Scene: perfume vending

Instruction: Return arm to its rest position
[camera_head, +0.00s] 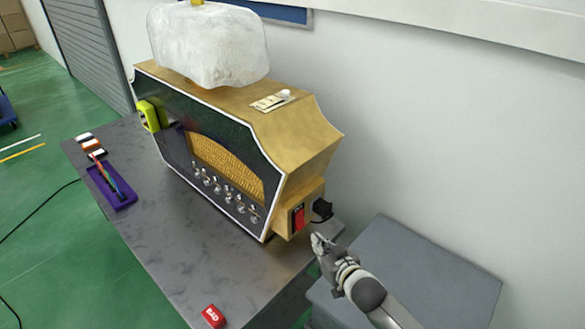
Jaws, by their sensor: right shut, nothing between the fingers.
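My right gripper (317,243) comes in from the lower right. It is shut and empty, near the right end of the perfume vending machine (228,150). The machine has a gold casing and a dark front panel, and stands on a grey marbled table (165,255). A red switch (298,218) and a black plug (322,208) sit on the machine's right end, just above and left of the gripper tips. The gripper looks apart from them. My left gripper is not in view.
A purple tray (101,190) with pens lies at the table's left. Small red and white items (92,146) lie behind it. A red block (213,316) is near the front edge. A grey box (430,265) stands right, below my arm. A white wall rises behind.

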